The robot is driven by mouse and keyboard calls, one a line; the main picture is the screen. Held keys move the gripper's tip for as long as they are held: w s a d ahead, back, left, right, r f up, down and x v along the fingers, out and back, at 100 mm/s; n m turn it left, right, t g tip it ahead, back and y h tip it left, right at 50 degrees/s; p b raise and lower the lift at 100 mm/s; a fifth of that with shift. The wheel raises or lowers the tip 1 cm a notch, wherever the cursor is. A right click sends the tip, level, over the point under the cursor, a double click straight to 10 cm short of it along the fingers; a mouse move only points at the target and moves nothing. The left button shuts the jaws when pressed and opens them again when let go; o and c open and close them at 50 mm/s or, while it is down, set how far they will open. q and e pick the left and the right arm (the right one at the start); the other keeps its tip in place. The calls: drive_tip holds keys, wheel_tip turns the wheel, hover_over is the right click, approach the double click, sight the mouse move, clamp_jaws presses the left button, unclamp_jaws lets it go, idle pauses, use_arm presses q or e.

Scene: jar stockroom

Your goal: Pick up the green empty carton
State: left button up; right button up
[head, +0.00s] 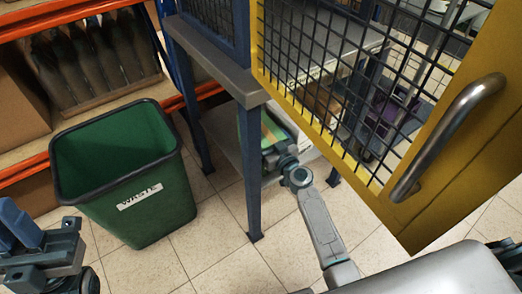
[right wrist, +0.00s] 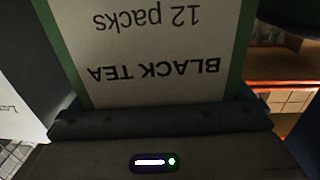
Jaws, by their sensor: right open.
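A green-edged carton with a white label reading "BLACK TEA 12 packs" (right wrist: 165,45) fills the upper middle of the right wrist view, its print upside down. Part of my left gripper (head: 22,228) shows at the lower left, away from the box.
A green waste bin (head: 165,212) stands at the left before orange-edged shelving (head: 90,114). A yellow-framed mesh door with a metal handle (head: 450,130) hangs at the right, near my right arm. A blue post (head: 250,170) stands beside the gripper. Tiled floor (head: 225,255) is clear between bin and arm.

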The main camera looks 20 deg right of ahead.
drive_tip(key=c, duration=1.2)
